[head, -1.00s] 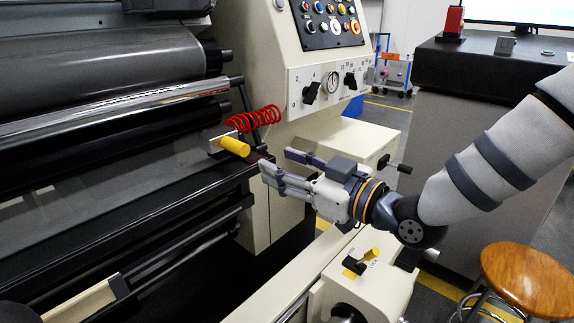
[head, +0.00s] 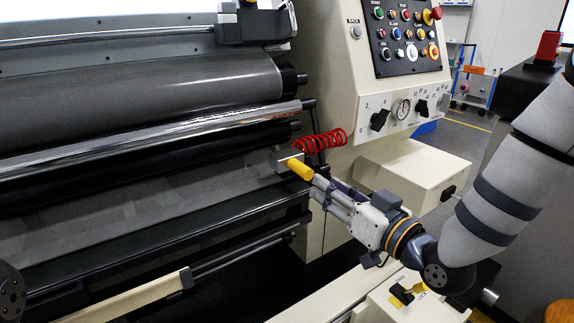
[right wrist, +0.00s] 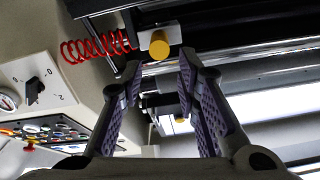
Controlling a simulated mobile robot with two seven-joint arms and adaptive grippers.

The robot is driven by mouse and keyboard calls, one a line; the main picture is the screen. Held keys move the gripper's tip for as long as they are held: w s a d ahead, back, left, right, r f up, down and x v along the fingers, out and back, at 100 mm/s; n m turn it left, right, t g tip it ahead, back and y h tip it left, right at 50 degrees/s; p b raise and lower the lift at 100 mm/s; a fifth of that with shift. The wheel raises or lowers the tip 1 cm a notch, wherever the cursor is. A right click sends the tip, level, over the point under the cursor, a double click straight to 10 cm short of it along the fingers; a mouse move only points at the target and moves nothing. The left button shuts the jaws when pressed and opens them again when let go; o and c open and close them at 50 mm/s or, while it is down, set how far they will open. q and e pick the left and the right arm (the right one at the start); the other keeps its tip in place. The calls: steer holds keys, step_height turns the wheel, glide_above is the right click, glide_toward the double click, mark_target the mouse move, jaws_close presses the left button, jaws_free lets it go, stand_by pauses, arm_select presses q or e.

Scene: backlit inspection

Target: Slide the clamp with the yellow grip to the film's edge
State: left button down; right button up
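The clamp (head: 287,162) is a small pale block with a yellow cylindrical grip (head: 299,170). It sits at the right end of the machine's front rail, beside a red coiled hose. A grey, see-through film (head: 150,205) spreads to its left over the machine front; its exact edge is hard to make out. My right gripper (head: 317,184) is just right of the yellow grip, pointing at it. In the right wrist view its fingers (right wrist: 158,70) are apart, with the yellow grip (right wrist: 160,44) seen end-on beyond the gap between the tips. My left gripper is out of view.
The red coiled hose (head: 320,142) hangs right behind the clamp. Shiny and dark rollers (head: 150,128) run above the rail. A control panel (head: 408,32) with buttons and a gauge stands at upper right. A cream box (head: 415,172) is behind my right arm.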

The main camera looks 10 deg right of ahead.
mark_target(310, 174)
steer(key=x, duration=0.6)
steer(key=b+x, duration=0.1)
steer(key=x, duration=0.2)
steer(key=shift+f, duration=0.4)
steer(key=shift+w+a+r, duration=0.1)
steer(key=shift+w+r, duration=0.05)
steer(key=shift+w, duration=0.2)
steer(key=shift+c, duration=0.4)
jaws_close()
